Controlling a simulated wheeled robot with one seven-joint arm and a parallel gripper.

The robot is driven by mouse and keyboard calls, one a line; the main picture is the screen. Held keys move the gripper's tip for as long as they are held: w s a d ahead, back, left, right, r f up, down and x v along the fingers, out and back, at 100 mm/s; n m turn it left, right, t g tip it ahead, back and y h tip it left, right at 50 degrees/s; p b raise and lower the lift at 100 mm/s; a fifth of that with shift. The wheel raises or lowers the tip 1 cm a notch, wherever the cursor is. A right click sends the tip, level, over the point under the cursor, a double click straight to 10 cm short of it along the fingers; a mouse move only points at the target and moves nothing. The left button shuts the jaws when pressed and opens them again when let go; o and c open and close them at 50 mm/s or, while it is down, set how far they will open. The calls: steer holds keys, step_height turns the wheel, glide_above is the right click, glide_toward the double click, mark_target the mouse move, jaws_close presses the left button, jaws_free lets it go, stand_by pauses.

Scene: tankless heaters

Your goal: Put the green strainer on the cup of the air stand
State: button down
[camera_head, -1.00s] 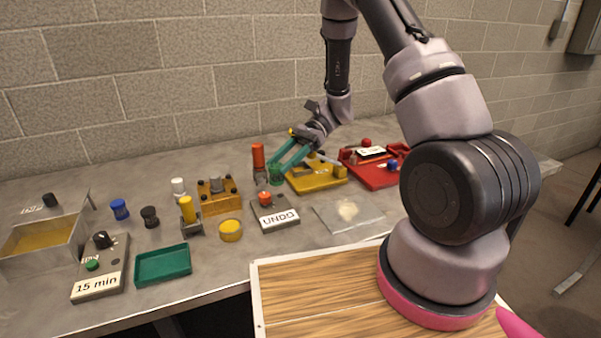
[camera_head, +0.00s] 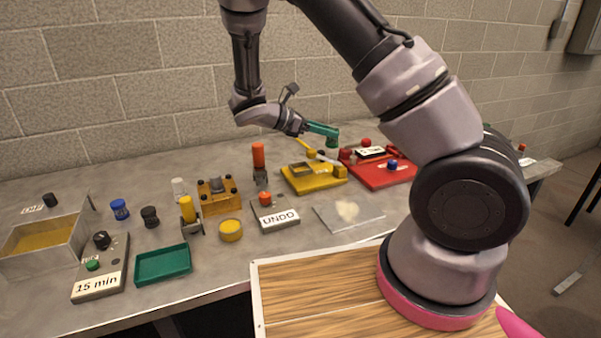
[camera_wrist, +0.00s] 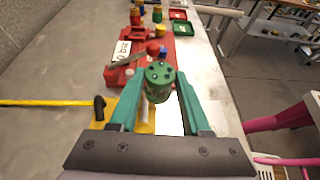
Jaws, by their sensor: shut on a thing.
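My gripper (camera_head: 332,133) is shut on the green strainer (camera_wrist: 159,82), raised above the back of the table. In the wrist view the strainer is a round green piece with holes in its top, held between the two teal fingers. In the head view the strainer (camera_head: 332,142) is small at the fingertips, over the area between the yellow tray and the red tray. I cannot tell from the labels which piece is the air stand, and I cannot make out its cup.
Below are a yellow tray (camera_head: 300,184) and a red tray (camera_head: 385,179) with a labelled block. A small stand with an orange cylinder (camera_head: 258,156), an UNDO box (camera_head: 275,216) and a clear plate (camera_head: 375,215) are nearby. Blocks and a green tray (camera_head: 163,264) stand left.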

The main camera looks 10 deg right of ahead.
mark_target(313, 171)
steer(key=w+a+f+n+t+y, duration=0.2)
steer(key=w+a+n+t+y, duration=0.1)
steer(key=w+a+n+t, duration=0.35)
steer(key=shift+t, duration=0.35)
steer(key=f, duration=0.4)
steer(key=w+f, duration=0.1)
steer(key=f, duration=0.1)
steer(key=shift+w+a+f, duration=0.1)
steer(key=shift+a+f, duration=0.05)
steer(key=shift+f, duration=0.05)
step_height(313, 171, down, 4)
steer(key=shift+f, duration=0.1)
steer(key=shift+c, duration=1.8)
jaws_free()
steer(key=shift+f, duration=0.1)
